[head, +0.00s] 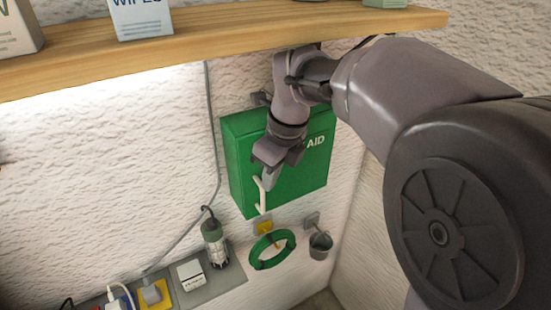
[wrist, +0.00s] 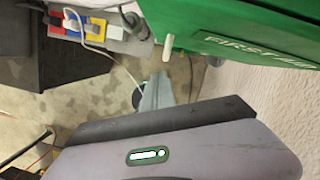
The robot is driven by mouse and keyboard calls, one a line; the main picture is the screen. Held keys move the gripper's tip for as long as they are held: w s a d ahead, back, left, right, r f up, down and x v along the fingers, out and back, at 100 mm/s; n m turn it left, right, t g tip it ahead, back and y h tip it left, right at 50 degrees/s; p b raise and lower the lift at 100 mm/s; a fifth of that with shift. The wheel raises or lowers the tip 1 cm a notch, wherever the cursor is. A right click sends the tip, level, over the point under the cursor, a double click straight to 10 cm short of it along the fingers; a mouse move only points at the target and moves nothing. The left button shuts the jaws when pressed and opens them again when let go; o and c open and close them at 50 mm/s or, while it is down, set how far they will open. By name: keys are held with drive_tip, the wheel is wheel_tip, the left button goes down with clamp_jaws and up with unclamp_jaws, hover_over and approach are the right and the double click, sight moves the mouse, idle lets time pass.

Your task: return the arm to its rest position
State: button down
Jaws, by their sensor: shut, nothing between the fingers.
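My arm reaches in from the right in the head view, under the wooden shelf. My gripper (head: 269,180) points down in front of the green first-aid cabinet (head: 240,150). It is shut and holds nothing. The gripper appears close to the cabinet's white handle (head: 261,198); I cannot tell whether they touch. In the wrist view, the cabinet (wrist: 235,20) is at the top right and its handle (wrist: 167,47) hangs near the top middle. My arm hides part of the cabinet's lettering in the head view.
The wooden shelf (head: 220,38) with boxes runs above my arm. Below the cabinet, a green ring (head: 259,262) and a small bucket (head: 320,246) hang on the wall. A lamp (head: 214,240) and plugged sockets (head: 152,292) are at lower left. A grey cord (head: 211,130) runs down the wall.

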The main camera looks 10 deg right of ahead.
drive_tip(key=s+d+f+n+t+b, duration=0.2)
drive_tip(key=s+d+f+n+b, duration=0.1)
drive_tip(key=s+f+n+b, duration=0.8)
drive_tip(key=s+d+f+n+t+b, duration=0.2)
drive_tip(key=s+f+n+b, duration=0.8)
drive_tip(key=f+b, duration=0.3)
drive_tip(key=shift+s+d+f+n+b, duration=0.35)
drive_tip(key=shift+d+f+n+b, duration=0.05)
drive_tip(key=shift+f, duration=0.45)
